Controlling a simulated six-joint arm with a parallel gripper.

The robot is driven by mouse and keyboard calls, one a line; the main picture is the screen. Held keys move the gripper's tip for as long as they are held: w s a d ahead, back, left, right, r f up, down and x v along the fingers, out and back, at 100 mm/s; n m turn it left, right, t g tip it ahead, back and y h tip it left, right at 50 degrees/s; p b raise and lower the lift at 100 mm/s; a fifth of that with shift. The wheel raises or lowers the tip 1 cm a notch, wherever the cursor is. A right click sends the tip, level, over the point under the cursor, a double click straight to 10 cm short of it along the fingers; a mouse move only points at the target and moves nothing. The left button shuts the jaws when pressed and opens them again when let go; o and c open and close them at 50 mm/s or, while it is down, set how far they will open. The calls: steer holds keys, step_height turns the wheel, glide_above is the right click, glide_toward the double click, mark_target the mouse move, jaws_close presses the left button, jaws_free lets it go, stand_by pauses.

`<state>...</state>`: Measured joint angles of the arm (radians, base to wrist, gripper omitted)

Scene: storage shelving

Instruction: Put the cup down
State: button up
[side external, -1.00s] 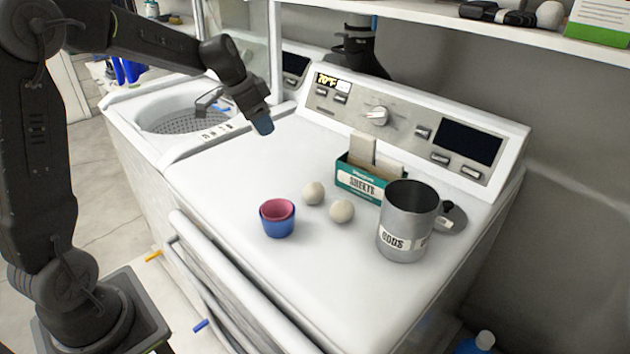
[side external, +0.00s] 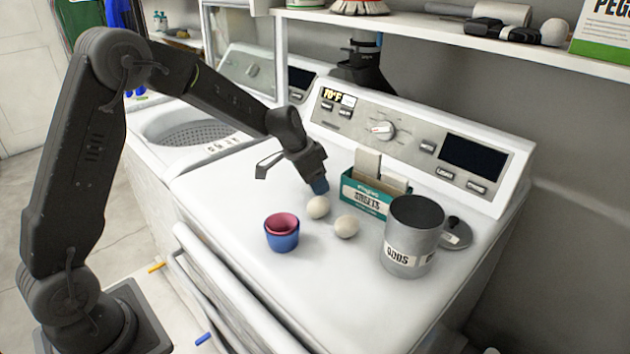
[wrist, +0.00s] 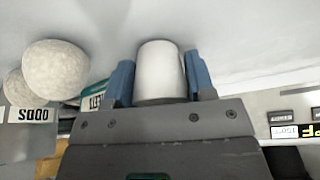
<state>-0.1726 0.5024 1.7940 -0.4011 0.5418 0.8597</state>
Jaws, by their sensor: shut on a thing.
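My gripper (side external: 319,186) is low over the white dryer top (side external: 240,195), beside the wool balls. In the wrist view its two blue fingers stand on either side of a plain white, slightly tapered cup (wrist: 160,75), shut on it. This white cup is not visible in the side view, where the gripper hides it. The wrist view seems upside down, and I cannot tell whether the cup touches the dryer top. A separate blue cup (side external: 282,241) with a pink cup (side external: 282,222) nested in it stands nearer the front edge.
Two pale balls (side external: 318,207) (side external: 346,226) lie close to my gripper. Right of them are a green sheets box (side external: 364,198), a grey ODDS canister (side external: 412,240) and its lid (side external: 457,233). The control panel (side external: 410,140) rises behind. The dryer's left part is clear.

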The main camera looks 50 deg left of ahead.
steer(key=shift+f, duration=0.35)
steer(key=o, duration=0.9)
steer(key=shift+o, duration=0.2)
steer(key=shift+r, duration=0.1)
steer(key=v, duration=1.2)
steer(key=s+d+r+n, duration=0.1)
steer(key=s+d+r, duration=0.1)
steer(key=s, duration=0.7)
steer(key=s+d+r+n+t+y, duration=0.1)
steer(key=s+d+r, duration=0.2)
steer(key=s, duration=0.7)
steer(key=shift+d+r+n, duration=0.3)
steer(key=shift+d, duration=0.65)
steer(key=shift+o, duration=0.5)
steer(key=s+f+n, duration=0.1)
steer(key=s+f, duration=0.1)
steer(key=s, duration=0.5)
steer(key=shift+s+d+n+y, duration=0.3)
steer(key=shift+d+y, duration=0.05)
steer(key=shift+y, duration=0.05)
